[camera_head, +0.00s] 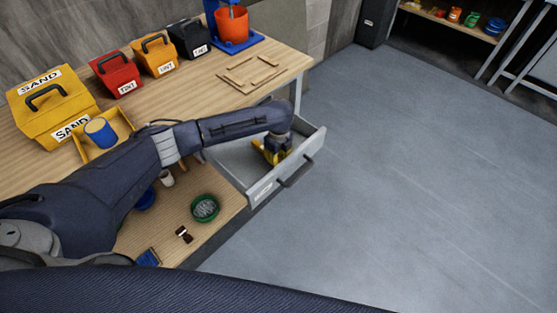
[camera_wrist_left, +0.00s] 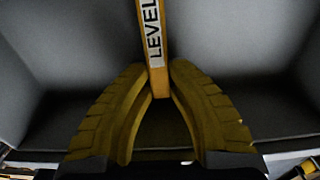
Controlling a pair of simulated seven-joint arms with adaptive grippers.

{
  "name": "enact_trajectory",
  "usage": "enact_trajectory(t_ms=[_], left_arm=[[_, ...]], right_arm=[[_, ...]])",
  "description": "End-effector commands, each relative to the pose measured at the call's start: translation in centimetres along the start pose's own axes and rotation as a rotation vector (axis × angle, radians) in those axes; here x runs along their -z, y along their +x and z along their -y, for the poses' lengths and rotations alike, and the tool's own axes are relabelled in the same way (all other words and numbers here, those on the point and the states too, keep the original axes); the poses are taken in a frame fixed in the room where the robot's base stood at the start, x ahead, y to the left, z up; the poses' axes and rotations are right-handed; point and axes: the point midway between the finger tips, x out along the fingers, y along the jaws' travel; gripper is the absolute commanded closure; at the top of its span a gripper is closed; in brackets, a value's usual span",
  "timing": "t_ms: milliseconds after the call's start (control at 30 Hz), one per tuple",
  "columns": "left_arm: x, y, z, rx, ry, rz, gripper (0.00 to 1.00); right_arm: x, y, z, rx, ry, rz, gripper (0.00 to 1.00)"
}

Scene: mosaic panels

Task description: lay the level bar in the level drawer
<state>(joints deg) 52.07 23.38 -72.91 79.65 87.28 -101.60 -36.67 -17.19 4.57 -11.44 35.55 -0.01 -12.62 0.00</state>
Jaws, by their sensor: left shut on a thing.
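The level bar (camera_wrist_left: 153,35) is yellow with a white "LEVEL" label and runs up the left wrist view. My left gripper (camera_wrist_left: 158,78) has its yellow fingers shut on the near end of the bar. In the head view this gripper (camera_head: 270,152) reaches down inside the open grey drawer (camera_head: 313,146); the bar cannot be told apart from the yellow fingers there. The drawer's grey walls and floor (camera_wrist_left: 235,50) surround the bar in the left wrist view. Whether the bar touches the floor cannot be told. My right gripper is not in view.
The drawer sticks out from the wooden workbench (camera_head: 190,75). Yellow, red, orange and black labelled boxes (camera_head: 117,75) line its back, near an orange bucket (camera_head: 232,25) on a blue stand. A green bowl (camera_head: 205,208) sits left of the drawer. The floor (camera_head: 420,180) to the right is clear.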

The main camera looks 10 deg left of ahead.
Motion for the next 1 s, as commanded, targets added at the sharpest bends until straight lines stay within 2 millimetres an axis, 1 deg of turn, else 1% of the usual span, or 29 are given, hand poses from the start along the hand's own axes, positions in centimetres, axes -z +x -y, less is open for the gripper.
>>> enact_trajectory(t_ms=[67, 433, 467, 600, 867, 1000], left_arm=[[0.01, 0.38, 0.02, 0.001, 0.0, 0.001, 1.0], [0.01, 0.64, 0.03, 0.001, 0.001, 0.001, 1.0], [0.02, 0.64, 0.03, 0.001, 0.001, 0.001, 0.8], [0.02, 0.62, 0.02, 0.001, 0.001, 0.001, 0.64], [0.0, 0.56, 0.03, 0.001, 0.001, 0.001, 0.63], [-0.05, -0.26, 0.09, 0.002, 0.001, 0.001, 0.63]], right_arm=[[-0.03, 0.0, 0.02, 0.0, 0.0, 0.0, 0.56], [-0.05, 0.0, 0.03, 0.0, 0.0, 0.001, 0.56], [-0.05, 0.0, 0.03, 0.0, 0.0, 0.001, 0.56], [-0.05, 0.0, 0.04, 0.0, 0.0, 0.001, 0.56], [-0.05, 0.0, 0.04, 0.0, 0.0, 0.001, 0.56], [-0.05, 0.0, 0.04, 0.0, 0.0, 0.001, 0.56]])
